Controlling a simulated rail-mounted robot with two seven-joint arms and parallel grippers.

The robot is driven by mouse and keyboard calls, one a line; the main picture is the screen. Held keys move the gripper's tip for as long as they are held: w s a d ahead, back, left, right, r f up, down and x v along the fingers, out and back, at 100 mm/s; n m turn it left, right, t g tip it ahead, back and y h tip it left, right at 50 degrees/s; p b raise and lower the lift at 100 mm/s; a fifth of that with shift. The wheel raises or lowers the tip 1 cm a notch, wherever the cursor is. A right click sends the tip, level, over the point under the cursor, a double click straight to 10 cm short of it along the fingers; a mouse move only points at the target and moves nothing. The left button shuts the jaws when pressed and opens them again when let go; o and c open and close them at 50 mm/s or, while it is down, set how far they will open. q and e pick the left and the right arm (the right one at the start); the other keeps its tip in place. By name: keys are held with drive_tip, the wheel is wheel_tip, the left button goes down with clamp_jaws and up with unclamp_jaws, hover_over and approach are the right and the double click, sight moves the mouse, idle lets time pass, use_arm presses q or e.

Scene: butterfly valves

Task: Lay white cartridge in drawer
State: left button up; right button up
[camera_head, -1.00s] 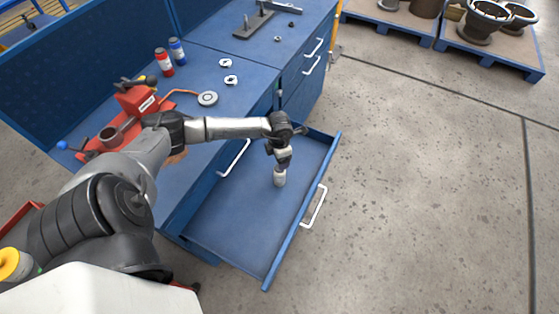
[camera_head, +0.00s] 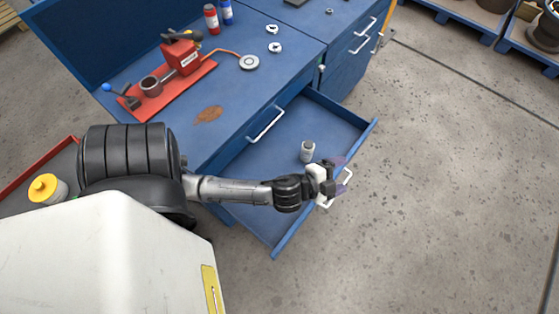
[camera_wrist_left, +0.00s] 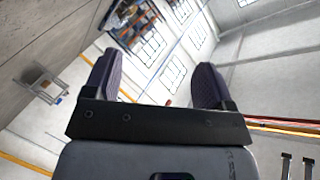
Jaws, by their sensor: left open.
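My right gripper is in neither view.
The drawer's white handle (camera_head: 347,178) is partly behind my gripper. On the blue bench are a red test stand (camera_head: 181,60), red and blue bottles (camera_head: 212,19) and a grey disc (camera_head: 249,62). Concrete floor (camera_head: 450,200) at right is clear.

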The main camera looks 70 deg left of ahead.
use_arm(q)
drive_tip(key=s+d+f+n+g+h, duration=0.1)
drive_tip(key=s+d+f+n+g, duration=0.1)
drive_tip(key=s+g, duration=0.3)
drive_tip(key=s+d+f+n+g+h, duration=0.1)
drive_tip(key=s+f+n+g, duration=0.3)
drive_tip(key=s, duration=0.9)
drive_tip(key=shift+d+n+g, duration=0.3)
drive_tip(key=shift+d+g, duration=0.5)
drive_tip(key=shift+g, duration=0.4)
drive_tip(key=shift+s+f, duration=0.1)
